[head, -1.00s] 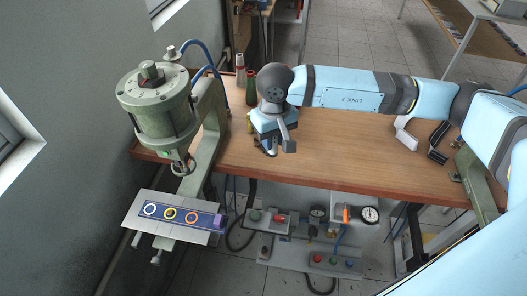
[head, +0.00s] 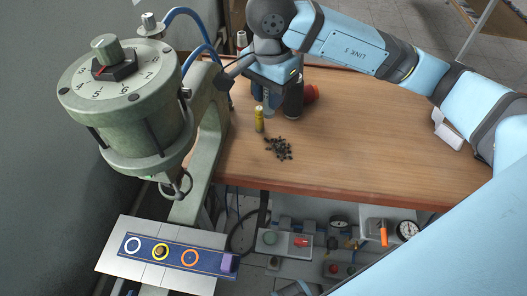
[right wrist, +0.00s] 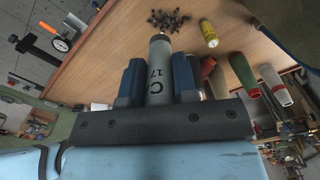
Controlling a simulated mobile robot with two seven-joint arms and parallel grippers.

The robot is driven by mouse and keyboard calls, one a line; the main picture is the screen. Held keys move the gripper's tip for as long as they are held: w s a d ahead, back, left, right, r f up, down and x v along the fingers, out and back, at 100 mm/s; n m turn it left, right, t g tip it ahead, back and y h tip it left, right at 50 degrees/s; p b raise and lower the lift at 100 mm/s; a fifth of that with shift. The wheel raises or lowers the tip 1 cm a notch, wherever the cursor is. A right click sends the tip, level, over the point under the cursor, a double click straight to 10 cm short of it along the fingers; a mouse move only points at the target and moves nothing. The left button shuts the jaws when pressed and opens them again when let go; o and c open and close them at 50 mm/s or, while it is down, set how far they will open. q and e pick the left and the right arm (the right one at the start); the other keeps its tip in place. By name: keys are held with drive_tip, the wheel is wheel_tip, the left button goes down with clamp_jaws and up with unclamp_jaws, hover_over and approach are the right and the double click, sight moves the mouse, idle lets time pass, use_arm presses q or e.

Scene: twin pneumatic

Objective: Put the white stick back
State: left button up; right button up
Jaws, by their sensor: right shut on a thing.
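My right gripper (head: 268,104) is over the back left part of the bench, near the green press. In the right wrist view the right gripper (right wrist: 158,72) has its blue fingers shut on a pale grey-white stick (right wrist: 159,66) marked "C 17". The stick has a narrow tip pointing away from the palm. It is mostly hidden by the gripper in the head view. My left gripper is not in view.
A yellow cylinder (head: 259,121) and a pile of black pellets (head: 279,148) are close in front of the gripper. The green press (head: 130,105) is left. The bench's right half is mostly clear.

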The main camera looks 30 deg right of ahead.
wheel_tip(320, 180, down, 18)
drive_tip(key=shift+s+f+p, duration=0.15)
drive_tip(key=shift+p, duration=0.8)
drive_tip(key=shift+f, duration=0.3)
drive_tip(key=shift+f, duration=0.2)
drive_tip(key=o, duration=0.8)
drive_tip(key=shift+r, duration=0.1)
